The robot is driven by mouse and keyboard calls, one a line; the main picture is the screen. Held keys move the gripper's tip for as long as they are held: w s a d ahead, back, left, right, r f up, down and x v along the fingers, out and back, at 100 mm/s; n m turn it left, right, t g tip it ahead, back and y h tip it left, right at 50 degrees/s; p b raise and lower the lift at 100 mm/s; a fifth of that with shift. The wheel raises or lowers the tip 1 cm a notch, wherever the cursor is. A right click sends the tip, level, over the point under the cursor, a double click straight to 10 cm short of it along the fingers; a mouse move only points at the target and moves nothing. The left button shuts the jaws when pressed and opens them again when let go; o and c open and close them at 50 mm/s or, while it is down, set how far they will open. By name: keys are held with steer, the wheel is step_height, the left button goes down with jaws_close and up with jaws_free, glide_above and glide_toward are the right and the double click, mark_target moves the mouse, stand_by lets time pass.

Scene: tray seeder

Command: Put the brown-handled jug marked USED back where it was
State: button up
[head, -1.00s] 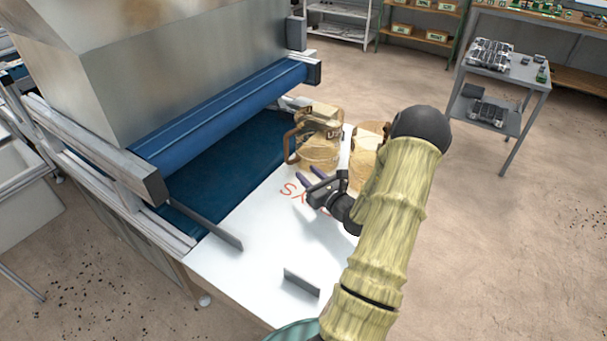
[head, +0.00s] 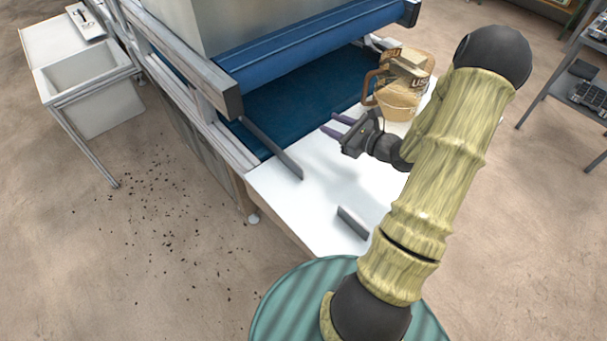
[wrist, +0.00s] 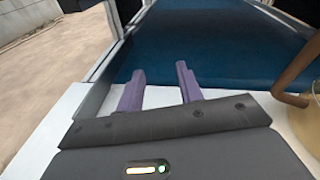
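The jug marked with letters that read like USED (head: 402,98) stands upright on the white table, beside the blue belt. It is clear with tan contents, and its brown handle (head: 369,90) faces left. At the right edge of the wrist view part of a brown handle (wrist: 288,82) shows. My gripper (head: 337,124) is open and empty, over the table to the left and nearer side of the jug, apart from it. Its two purple fingers stand apart in the wrist view (wrist: 158,82).
The white table (head: 300,205) has a low grey plate (head: 353,222) near its front edge and a longer grey bar (head: 271,147) by the belt (head: 290,108). The machine with a blue roller (head: 310,45) rises behind. A sink (head: 85,72) stands at the left; open floor lies between.

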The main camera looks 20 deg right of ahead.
steer(key=s+a+n+g, duration=0.4)
steer(key=a+n, duration=0.1)
steer(key=s+a+n+g, duration=0.5)
steer(key=a, duration=0.1)
steer(key=s+a+n+g, duration=0.4)
steer(key=a+n, duration=0.2)
steer(key=shift+s+a+f+g, duration=0.15)
steer(key=shift+s+f+g, duration=0.15)
steer(key=shift+g, duration=0.1)
steer(key=r+n+h, duration=0.1)
steer(key=n+h, duration=0.1)
steer(key=n, duration=0.2)
steer(key=s+r+n+t+h, duration=0.1)
steer(key=r+n+h, duration=0.1)
steer(key=n+h, duration=0.1)
steer(key=s+d+r+n+t+h, duration=0.1)
steer(key=r+n+h, duration=0.1)
steer(key=n, duration=0.3)
steer(key=shift+s+d+n, duration=0.1)
steer(key=shift+s+n, duration=0.05)
steer(key=shift+n, duration=0.15)
steer(key=w+p+v, duration=0.2)
steer(key=p+v, duration=0.9)
steer(key=shift+w+r+p, duration=0.25)
steer(key=shift+r+p, duration=0.05)
steer(key=shift+r, duration=0.1)
